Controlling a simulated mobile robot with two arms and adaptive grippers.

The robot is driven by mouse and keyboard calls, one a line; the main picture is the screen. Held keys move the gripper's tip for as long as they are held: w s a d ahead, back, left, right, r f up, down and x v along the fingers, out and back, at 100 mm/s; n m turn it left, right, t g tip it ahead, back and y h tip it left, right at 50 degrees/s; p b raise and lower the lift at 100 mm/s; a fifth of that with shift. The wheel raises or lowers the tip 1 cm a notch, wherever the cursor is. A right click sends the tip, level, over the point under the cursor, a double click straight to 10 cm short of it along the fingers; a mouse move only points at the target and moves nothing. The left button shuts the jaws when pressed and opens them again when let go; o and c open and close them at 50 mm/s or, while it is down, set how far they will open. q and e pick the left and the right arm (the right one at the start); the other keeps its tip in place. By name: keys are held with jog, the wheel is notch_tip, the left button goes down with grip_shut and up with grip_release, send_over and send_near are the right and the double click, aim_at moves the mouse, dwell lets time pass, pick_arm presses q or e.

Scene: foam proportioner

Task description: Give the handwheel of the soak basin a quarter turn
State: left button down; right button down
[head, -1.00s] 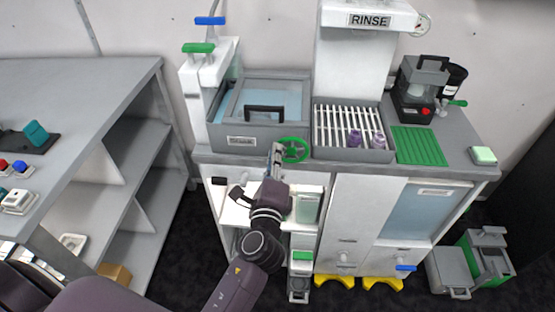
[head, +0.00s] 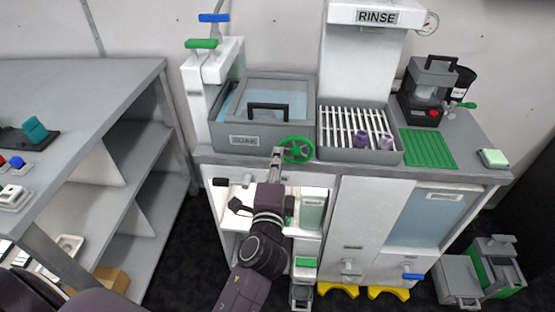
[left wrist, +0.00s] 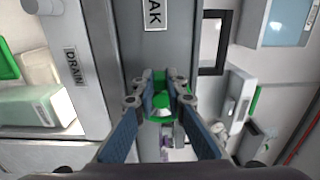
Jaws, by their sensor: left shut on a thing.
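The soak basin (head: 235,140) is a grey tub with a clear lid, a black handle and a label on its front. Its green handwheel (head: 297,149) sits at the front right corner. It also shows in the left wrist view (left wrist: 160,101), between my fingers. My left gripper (head: 278,154) reaches up from below to the wheel's left side. In the left wrist view my left gripper (left wrist: 162,88) is shut on the handwheel, with a finger on each side. The exact contact is partly hidden by the fingers. My right gripper is not in view.
A slatted rinse tray (head: 343,149) with purple pieces stands right of the basin. A green mat (head: 428,148) lies beyond it. The cabinet below has an open compartment (head: 312,210) behind my arm. A grey shelf unit (head: 120,150) stands at the left.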

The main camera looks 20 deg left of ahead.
pick_arm(q)
jog(key=shift+f, duration=0.1)
jog(key=c, duration=2)
grip_release()
jog(key=shift+o, duration=0.2)
notch_tip(320, 180, up, 10)
